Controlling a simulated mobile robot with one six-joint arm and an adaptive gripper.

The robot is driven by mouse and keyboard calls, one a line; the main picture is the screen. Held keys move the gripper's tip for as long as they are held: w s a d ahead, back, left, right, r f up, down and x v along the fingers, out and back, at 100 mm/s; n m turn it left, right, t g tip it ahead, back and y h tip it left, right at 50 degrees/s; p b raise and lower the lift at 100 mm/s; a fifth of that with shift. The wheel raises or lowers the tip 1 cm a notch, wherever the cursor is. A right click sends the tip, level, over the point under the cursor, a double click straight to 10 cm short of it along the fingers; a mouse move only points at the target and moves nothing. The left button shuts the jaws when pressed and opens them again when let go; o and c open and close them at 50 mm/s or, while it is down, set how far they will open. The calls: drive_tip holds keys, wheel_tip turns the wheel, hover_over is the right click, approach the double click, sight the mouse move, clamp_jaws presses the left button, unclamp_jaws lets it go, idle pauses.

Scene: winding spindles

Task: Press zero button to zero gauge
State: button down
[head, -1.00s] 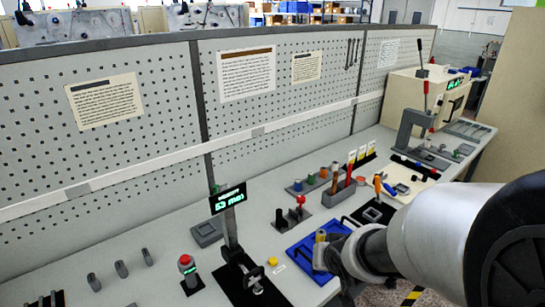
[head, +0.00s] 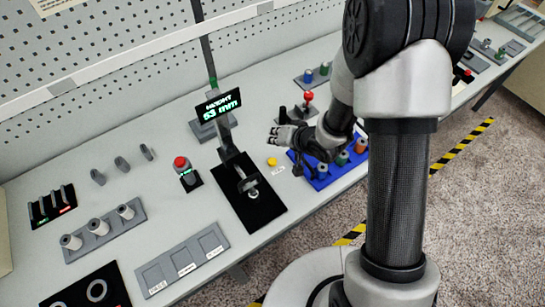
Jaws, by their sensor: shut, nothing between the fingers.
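The height gauge stands on a black base plate (head: 250,205), with an upright post and a lit display (head: 217,104) reading 53 mm. A small yellow button (head: 271,161) sits on the bench just right of the gauge, with a small white label beside it; its text is too small to read. My gripper (head: 277,137) is shut and empty.
A blue tray (head: 321,185) with several coloured spools lies right of the button, partly under my arm. A red-topped button post (head: 185,170) stands left of the gauge. A red-knobbed stand (head: 308,97) is behind my gripper. A grey three-slot tray (head: 182,263) lies at the bench's front.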

drive_tip(key=shift+f, duration=0.1)
drive_tip(key=b, duration=0.7)
hover_over(275, 160)
wheel_tip(275, 160, down, 7)
drive_tip(key=shift+w, duration=0.1)
drive_tip(key=shift+f+b, duration=0.55)
drive_tip(key=shift+f, duration=0.25)
idle(0.3)
drive_tip(key=shift+f, duration=0.45)
drive_tip(key=shift+f+b, duration=0.45)
drive_tip(key=shift+b, duration=0.1)
idle(0.4)
idle(0.4)
drive_tip(key=shift+r+p, duration=0.85)
drive_tip(key=shift+r, duration=0.05)
